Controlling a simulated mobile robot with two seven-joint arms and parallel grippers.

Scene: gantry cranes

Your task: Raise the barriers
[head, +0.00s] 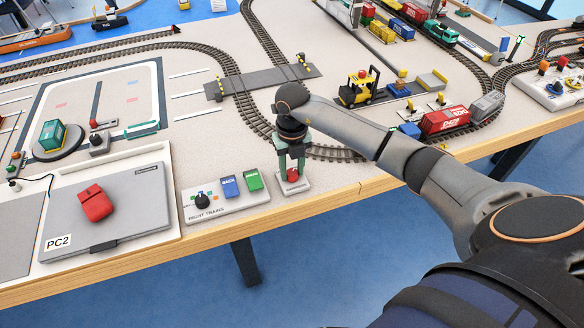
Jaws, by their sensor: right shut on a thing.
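The level crossing is a grey road plate (262,80) over the curved track. Short yellow-and-dark barrier pieces stand near its ends, one at the left (219,84) and one at the right (301,87). They are too small to tell whether their arms are up or down. My right gripper (292,170) points down in front of the crossing. Its greenish fingers are shut on the red knob (293,176) of a small white control base (293,187). The fingers hide part of the knob. My left gripper is not in view.
A panel marked RIGHT TRAINS (225,203), with a black knob and blue and green buttons, stands left of the control base. A PC2 laptop (120,205) with a red mouse lies further left. A yellow forklift (361,88) and red wagon (446,121) are beyond my right arm.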

